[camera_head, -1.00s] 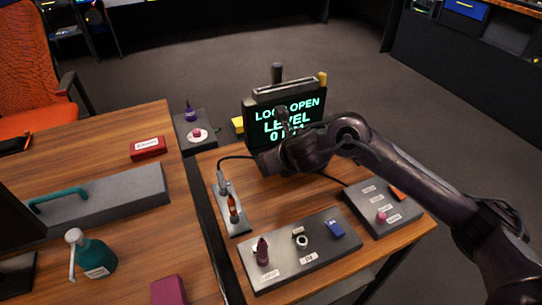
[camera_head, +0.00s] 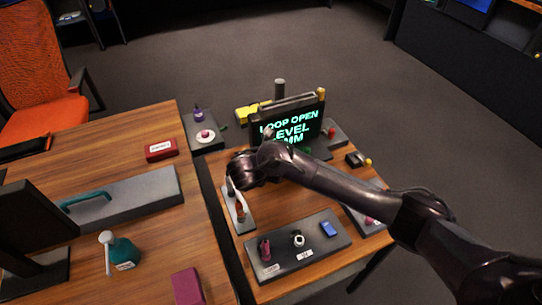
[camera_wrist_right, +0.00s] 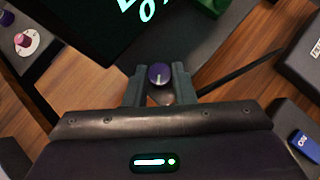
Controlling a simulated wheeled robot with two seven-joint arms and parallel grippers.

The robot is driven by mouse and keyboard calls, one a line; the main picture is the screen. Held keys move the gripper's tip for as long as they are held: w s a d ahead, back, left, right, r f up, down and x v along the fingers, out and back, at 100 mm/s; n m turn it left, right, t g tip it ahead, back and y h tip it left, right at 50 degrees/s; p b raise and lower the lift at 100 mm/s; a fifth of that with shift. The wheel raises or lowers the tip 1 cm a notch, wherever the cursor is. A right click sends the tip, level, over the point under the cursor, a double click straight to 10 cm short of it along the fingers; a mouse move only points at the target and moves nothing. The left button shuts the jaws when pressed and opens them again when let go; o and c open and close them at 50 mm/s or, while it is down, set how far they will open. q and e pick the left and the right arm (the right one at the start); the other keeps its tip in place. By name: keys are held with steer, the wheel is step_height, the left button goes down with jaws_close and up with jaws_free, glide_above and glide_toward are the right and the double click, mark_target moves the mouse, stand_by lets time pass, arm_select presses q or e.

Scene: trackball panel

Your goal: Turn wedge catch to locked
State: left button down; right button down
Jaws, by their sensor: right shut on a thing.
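My right gripper (camera_wrist_right: 160,85) is shut on a round dark purple knob (camera_wrist_right: 159,74) with a white line on top, seen between the fingers in the wrist view. In the head view the right gripper (camera_head: 236,182) hangs over the narrow grey panel (camera_head: 245,224) at the small table's left side. An orange-brown upright piece (camera_head: 240,211) stands on that panel just below the gripper. I cannot tell for certain which part is the wedge catch; the gripper hides the panel's upper part. My left gripper is not in view.
A monitor (camera_head: 289,127) reading "LOOP OPEN" stands behind the gripper. A front panel (camera_head: 300,255) carries a dark red knob, a white ring and a blue switch. A pink knob (camera_head: 206,134) on a white disc sits at back left. A black cable (camera_wrist_right: 240,70) runs beside the gripper.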

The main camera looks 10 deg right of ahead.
steer(key=m+g+h+p, duration=0.2)
steer(key=m, duration=0.1)
steer(key=shift+w+a+r+m, duration=0.15)
steer(key=shift+a+m, duration=0.05)
steer(key=shift+m, duration=0.1)
steer(key=shift+w+m+g+h+p, duration=0.15)
steer(key=shift+m+g+h+p, duration=0.55)
steer(key=shift+m+g, duration=0.7)
steer(key=shift+m, duration=0.4)
steer(key=c, duration=1.2)
jaws_free()
steer(key=shift+a, duration=0.1)
steer(key=v, duration=0.7)
steer(key=shift+s+a+b, duration=0.2)
steer(key=shift+s+b, duration=0.05)
steer(key=shift+b, duration=0.05)
